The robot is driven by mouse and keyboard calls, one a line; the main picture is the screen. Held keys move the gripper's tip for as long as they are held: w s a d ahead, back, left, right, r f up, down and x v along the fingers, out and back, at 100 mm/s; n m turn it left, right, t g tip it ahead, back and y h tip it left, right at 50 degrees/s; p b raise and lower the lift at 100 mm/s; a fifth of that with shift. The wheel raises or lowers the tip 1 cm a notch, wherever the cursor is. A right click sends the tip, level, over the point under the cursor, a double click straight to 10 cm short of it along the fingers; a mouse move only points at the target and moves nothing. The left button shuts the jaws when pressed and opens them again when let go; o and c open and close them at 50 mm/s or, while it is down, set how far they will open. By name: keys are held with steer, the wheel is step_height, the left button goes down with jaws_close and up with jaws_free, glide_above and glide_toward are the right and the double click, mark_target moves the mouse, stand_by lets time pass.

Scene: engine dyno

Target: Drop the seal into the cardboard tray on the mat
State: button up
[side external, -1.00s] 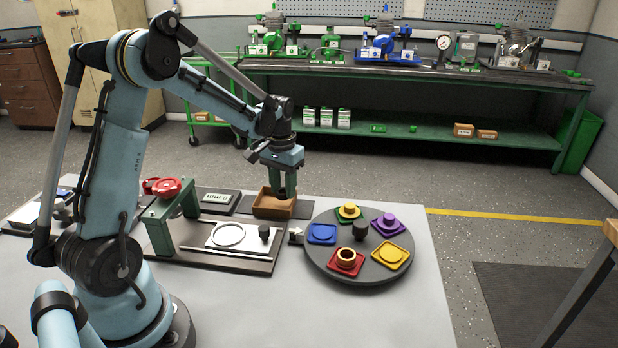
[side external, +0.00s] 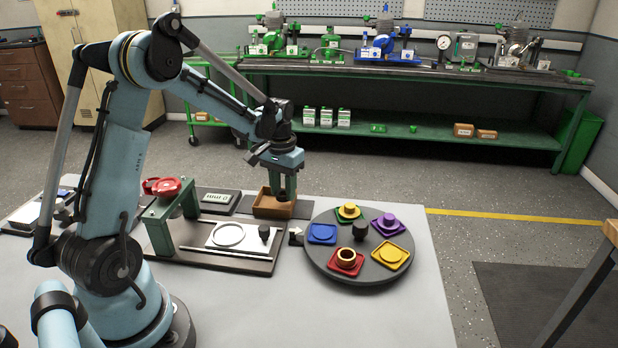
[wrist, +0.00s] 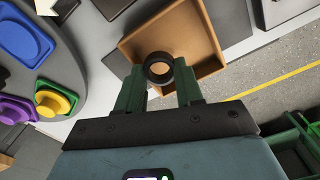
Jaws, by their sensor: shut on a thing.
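The seal is a black ring (wrist: 159,68), held between the two green fingers of my gripper (wrist: 159,82) in the wrist view. In the side view my gripper (side external: 284,194) is low over the cardboard tray, and the dark seal (side external: 283,196) shows at its fingertips. The brown cardboard tray (side external: 273,210) stands on the dark mat (side external: 306,208). In the wrist view the seal overlaps the open inside of the tray (wrist: 205,67). I cannot tell whether the seal touches the tray floor.
A round turntable (side external: 325,270) with several coloured holders stands right of the tray. A press-like fixture (side external: 160,232) with a red top and a plate with a ring (side external: 228,236) are to the left.

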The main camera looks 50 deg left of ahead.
steer(key=shift+f, duration=0.1)
steer(key=o, duration=1.1)
steer(key=shift+r, duration=3.5)
steer(key=shift+d, duration=0.1)
steer(key=s+d+r+m+t, duration=0.1)
steer(key=s+d+t, duration=0.1)
steer(key=d, duration=0.4)
steer(key=s+d+r+m+t, duration=0.1)
steer(key=s+d+m+t, duration=0.1)
steer(key=s+d, duration=0.2)
steer(key=s+d+r+m+t, duration=0.1)
steer(key=s+d+t, duration=0.2)
steer(key=d, duration=0.5)
steer(key=shift+s+d+r+m, duration=0.25)
steer(key=shift+s+r+m, duration=0.05)
steer(key=shift+s+r, duration=0.1)
